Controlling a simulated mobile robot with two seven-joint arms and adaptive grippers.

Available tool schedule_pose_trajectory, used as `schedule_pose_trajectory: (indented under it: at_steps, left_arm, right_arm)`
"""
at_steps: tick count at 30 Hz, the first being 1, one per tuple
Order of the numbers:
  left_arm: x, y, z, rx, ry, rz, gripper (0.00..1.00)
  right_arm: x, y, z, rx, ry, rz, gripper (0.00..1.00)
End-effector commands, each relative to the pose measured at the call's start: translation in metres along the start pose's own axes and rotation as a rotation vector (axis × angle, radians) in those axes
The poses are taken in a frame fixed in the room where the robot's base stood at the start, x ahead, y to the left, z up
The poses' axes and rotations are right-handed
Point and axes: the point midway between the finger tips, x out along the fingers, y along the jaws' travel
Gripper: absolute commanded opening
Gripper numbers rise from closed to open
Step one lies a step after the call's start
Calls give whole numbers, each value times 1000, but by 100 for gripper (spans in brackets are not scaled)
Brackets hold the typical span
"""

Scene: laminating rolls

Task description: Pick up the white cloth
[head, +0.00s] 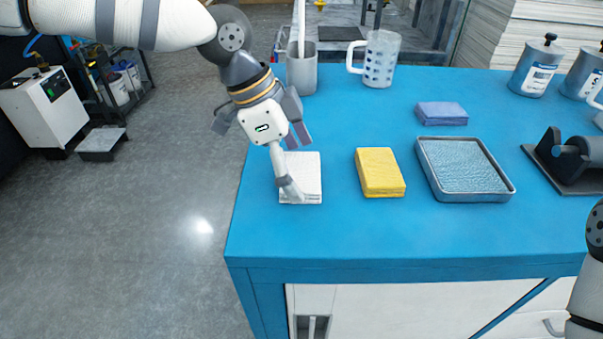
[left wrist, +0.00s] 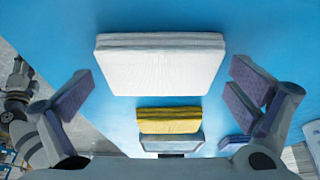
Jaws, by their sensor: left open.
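The white cloth (head: 309,172) is a folded square pad lying at the left end of the blue table. In the left wrist view the white cloth (left wrist: 160,68) is between the two fingers and apart from both, with bare table on either side. My left gripper (head: 296,162) is open and empty, pointing down over the cloth; its near finger hides part of the cloth in the head view. How high the fingertips are above the table I cannot tell. My right gripper is out of view.
A yellow sponge (head: 380,173) lies right of the cloth, then a metal tray (head: 427,174) and a blue sponge (head: 441,114). A grey cup (head: 302,72) and a mug (head: 382,58) stand behind. A roller on a stand (head: 567,163) is at the right.

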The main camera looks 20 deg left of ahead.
Motion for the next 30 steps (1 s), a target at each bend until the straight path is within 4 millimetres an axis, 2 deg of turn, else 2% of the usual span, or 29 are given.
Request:
schedule_pose_trajectory:
  at_steps: [3,8,9,20,23,25,30]
  left_arm:
    - [-2,0,-1,1,1,-2,100]
    - [-2,0,-1,0,0,-2,64]
    - [-2,0,0,0,0,-1,61]
    - [-7,0,-3,0,0,-2,61]
    - [-21,-1,-9,0,1,-5,61]
    - [-39,2,-14,3,2,-8,61]
    - [-101,36,-13,8,8,-23,61]
  right_arm:
    - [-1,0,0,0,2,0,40]
    - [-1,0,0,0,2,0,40]
    - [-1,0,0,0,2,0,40]
    - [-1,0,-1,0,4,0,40]
    - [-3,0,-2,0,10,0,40]
    - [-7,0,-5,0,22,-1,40]
    - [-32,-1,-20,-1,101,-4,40]
